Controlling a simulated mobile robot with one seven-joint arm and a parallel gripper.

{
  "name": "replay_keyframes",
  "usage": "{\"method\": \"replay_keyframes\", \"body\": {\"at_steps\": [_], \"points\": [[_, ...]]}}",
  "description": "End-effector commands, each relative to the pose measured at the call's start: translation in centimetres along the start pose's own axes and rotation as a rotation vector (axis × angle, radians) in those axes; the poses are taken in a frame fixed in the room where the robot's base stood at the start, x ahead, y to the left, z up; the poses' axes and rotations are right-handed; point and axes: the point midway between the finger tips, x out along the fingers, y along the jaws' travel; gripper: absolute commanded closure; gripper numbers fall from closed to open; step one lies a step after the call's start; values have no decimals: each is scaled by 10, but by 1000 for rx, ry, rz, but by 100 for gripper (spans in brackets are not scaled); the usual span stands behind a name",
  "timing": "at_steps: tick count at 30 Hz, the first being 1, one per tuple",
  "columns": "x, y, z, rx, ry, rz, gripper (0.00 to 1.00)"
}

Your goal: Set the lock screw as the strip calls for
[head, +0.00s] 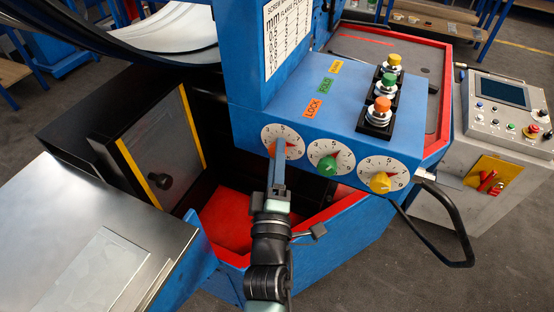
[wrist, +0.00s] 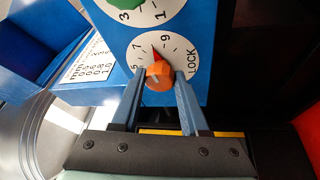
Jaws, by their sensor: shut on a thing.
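The lock dial (head: 270,131) is the left white dial on the blue box's front; it shows with the word LOCK in the wrist view (wrist: 176,47). Its orange knob (wrist: 158,77) is between my gripper's fingers (wrist: 159,84), shut on its sides. The knob's red pointer (wrist: 155,52) points between 7 and 9. In the head view, my gripper (head: 280,143) hides part of the dial and knob. Orange LOCK (head: 313,107), green HOLD and yellow tags form a row on the box top. A white printed chart (head: 287,32) is on the blue column; its rows are too small to read.
The green knob (head: 327,164) and yellow knob (head: 381,181) have dials to the right. Several push buttons (head: 387,82) stand on the box top. A black handle (head: 463,250) juts out at right. A metal table (head: 60,230) is at left. A control panel (head: 500,92) is far right.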

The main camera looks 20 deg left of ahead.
Motion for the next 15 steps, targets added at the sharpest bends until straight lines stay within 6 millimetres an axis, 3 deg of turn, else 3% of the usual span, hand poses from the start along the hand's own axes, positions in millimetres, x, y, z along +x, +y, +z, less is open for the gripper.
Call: {"method": "replay_keyframes", "body": {"at_steps": [8, 9, 13, 15], "points": [[0, 0, 0, 0, 0, -1, 100], [0, 0, 0, 0, 0, -1, 52], [0, 0, 0, 0, 0, -1, 29], [0, 0, 0, 0, 0, -1, 26]]}}
